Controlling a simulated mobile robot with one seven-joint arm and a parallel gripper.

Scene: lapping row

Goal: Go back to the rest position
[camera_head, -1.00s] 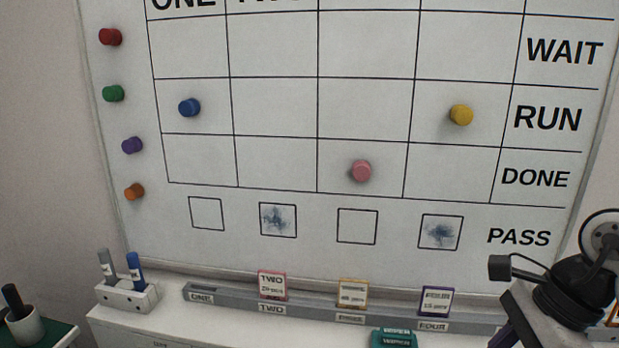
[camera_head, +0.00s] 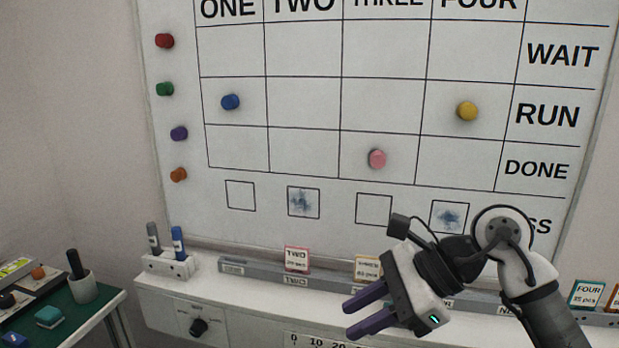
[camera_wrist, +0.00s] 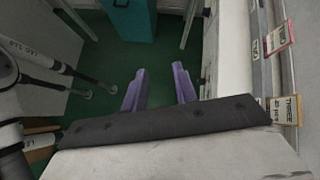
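My gripper (camera_head: 350,317) is in front of the lower right of the whiteboard (camera_head: 300,150), pointing left and slightly down. Its two purple fingers are apart with nothing between them; the wrist view also shows the empty gap of the gripper (camera_wrist: 160,72) above the dark green floor. My arm hides part of the PASS row and of the card rail.
The rail (camera_head: 231,267) carries a TWO card (camera_head: 296,259) and a THREE card (camera_head: 368,268). A marker holder (camera_head: 168,264) stands at the ledge's left. A green table (camera_head: 65,318) is at lower left. A teal box (camera_wrist: 133,18) stands on the floor.

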